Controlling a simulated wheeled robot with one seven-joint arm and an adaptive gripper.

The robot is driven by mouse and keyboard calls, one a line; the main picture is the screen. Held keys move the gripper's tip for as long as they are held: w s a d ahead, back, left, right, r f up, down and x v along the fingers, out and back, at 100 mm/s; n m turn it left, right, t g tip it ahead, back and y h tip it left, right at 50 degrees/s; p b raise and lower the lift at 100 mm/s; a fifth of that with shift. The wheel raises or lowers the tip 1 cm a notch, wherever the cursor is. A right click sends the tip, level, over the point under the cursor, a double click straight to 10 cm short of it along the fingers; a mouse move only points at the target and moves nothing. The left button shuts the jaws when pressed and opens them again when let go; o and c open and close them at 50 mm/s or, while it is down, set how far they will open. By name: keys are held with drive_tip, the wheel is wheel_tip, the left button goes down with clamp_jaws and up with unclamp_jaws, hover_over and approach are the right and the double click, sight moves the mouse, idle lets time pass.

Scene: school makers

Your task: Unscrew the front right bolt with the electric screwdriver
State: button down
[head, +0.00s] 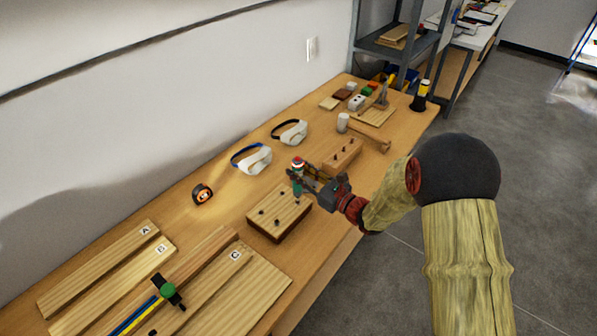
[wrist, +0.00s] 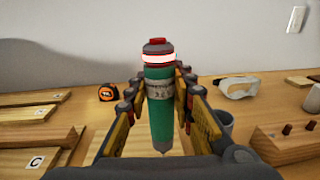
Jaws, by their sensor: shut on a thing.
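The electric screwdriver (head: 298,188) has a green body, a red top and a glowing white band. My gripper (head: 304,178) is shut on it and holds it upright, tip down. In the wrist view the screwdriver (wrist: 160,100) stands between both fingers of my gripper (wrist: 163,85). The wooden block with dark bolts (head: 268,229) lies on the bench below. The screwdriver's tip is over the right part of this block, close to a bolt (head: 297,203). Other bolts (head: 277,222) stand on its top. I cannot tell whether the tip touches a bolt.
A longer block with dark pegs (head: 345,157) lies just behind my gripper. A mallet (head: 368,137), safety goggles (head: 252,160) and a tape measure (head: 202,194) lie farther off. Boards and a clamp (head: 168,290) fill the near left. Bare bench lies around the tape measure.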

drive_tip(key=shift+f+b, duration=0.35)
drive_tip(key=shift+f, duration=0.1)
idle(0.5)
